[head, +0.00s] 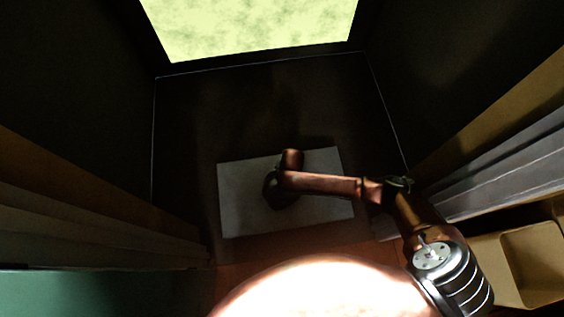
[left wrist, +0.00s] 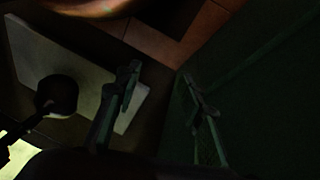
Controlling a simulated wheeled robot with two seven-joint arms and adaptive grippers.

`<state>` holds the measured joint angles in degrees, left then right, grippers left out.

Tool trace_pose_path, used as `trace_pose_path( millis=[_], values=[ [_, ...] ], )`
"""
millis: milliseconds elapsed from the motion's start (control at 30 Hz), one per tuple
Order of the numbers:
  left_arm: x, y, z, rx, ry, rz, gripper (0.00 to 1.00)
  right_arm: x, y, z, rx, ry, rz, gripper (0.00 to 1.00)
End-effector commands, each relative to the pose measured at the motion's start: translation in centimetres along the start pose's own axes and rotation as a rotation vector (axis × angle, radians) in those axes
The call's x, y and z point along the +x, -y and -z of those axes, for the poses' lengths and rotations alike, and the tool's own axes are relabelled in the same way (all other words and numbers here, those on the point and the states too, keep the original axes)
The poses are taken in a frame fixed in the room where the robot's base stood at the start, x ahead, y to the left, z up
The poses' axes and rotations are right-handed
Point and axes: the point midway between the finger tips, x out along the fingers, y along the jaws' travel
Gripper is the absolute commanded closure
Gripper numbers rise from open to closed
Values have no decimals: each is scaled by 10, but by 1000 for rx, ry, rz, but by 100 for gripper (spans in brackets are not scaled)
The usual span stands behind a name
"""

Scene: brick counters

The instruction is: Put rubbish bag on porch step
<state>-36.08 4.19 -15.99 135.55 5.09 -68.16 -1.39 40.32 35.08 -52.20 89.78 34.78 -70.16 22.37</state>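A pale flat rectangle (head: 237,215) lies on the dark floor inside the doorway; I cannot tell if it is a mat or the step. It also shows in the left wrist view (left wrist: 88,72). My right arm reaches over it from the right. A dark rounded shape (head: 279,192) is at the arm's end, over the rectangle; it also shows in the left wrist view (left wrist: 58,93). I cannot tell whether it is the rubbish bag, my right gripper or both. My left gripper (left wrist: 160,76) shows only in the left wrist view, with its fingers apart and nothing between them.
Dark walls stand at both sides, with wooden edges (head: 70,190) at left. A bright opening (head: 250,25) is at the back. Tan bins (head: 535,255) stand at right. A green surface (head: 90,292) is at lower left, close to my left gripper.

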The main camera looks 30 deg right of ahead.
Motion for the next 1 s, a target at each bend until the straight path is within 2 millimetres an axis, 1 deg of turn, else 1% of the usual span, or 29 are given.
trace_pose_path(
  millis=[33, 200, 533, 667, 700, 933, 1000],
  values=[
    [10, -2, 2, 0, -17, -9, 64, 6, -2, 0, 0, -1, -2, 100],
    [23, -8, 11, -1, -73, -29, 64, 12, -2, 1, -2, -2, -3, 100],
    [24, -10, 14, -1, -87, -32, 64, 10, 0, 3, -4, -5, -4, 100],
    [24, -10, 14, -1, -87, -32, 64, 13, 0, 2, -4, -4, -3, 100],
    [24, -10, 14, -1, -87, -32, 64, 14, 0, 1, -4, -1, -2, 74],
    [24, -9, 14, -1, -87, -32, 64, 15, 0, 0, -4, 0, -2, 58],
    [24, -9, 14, -1, -87, -32, 64, 15, 0, 0, -4, 0, -2, 58]
  ],
)
